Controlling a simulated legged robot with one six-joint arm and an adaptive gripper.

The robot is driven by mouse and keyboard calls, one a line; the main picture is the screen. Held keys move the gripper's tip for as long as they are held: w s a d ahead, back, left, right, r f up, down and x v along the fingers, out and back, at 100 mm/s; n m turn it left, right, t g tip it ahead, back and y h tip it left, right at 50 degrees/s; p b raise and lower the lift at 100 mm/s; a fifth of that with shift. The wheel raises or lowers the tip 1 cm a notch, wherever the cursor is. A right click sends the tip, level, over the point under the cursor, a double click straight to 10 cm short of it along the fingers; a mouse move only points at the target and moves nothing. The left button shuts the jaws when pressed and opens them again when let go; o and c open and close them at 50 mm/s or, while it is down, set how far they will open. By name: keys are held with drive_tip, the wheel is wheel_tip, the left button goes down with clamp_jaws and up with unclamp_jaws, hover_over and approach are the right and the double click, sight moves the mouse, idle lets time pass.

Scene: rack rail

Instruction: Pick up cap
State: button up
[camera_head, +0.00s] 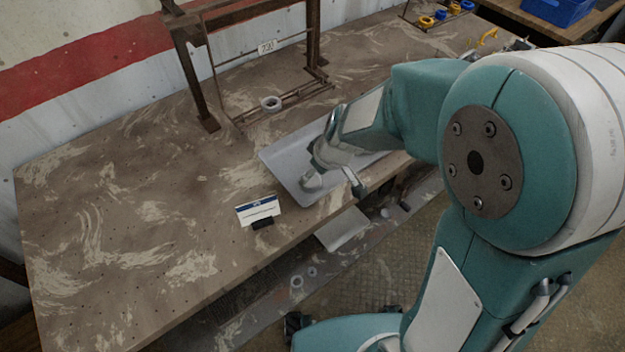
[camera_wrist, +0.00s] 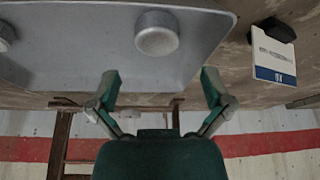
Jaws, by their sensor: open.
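A grey round cap (camera_wrist: 157,33) sits on a light grey tray (camera_wrist: 70,50) in the wrist view. In the head view, the cap (camera_head: 311,181) shows beside my gripper, on the tray (camera_head: 283,163). A second grey round piece (camera_wrist: 5,36) is cut off at the left edge of the wrist view. My gripper (camera_wrist: 160,85) is open, its two fingers apart with nothing between them. The cap lies beyond the fingertips, roughly in line with the gap. In the head view my gripper (camera_head: 336,168) is over the tray and hides part of it.
A small card in a black holder (camera_head: 258,211) stands near the table's front edge, close to the tray. A rusty metal rack (camera_head: 200,75) stands behind, with a pale ring (camera_head: 270,103) at its base. The table's left side is clear. Coloured rings (camera_head: 440,14) lie far back.

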sight(312, 179)
drive_tip(key=shift+w+a+f, duration=0.1)
drive_tip(key=shift+a+f, duration=0.15)
drive_tip(key=shift+f, duration=0.15)
drive_tip(key=x, duration=0.3)
drive_tip(key=shift+w+d+f, duration=0.1)
drive_tip(key=shift+d+f, duration=0.05)
drive_tip(key=shift+f, duration=0.1)
drive_tip(key=shift+w+d+f, duration=0.1)
drive_tip(key=shift+w+f, duration=0.1)
drive_tip(key=shift+f, duration=0.3)
drive_tip(key=c, duration=1)
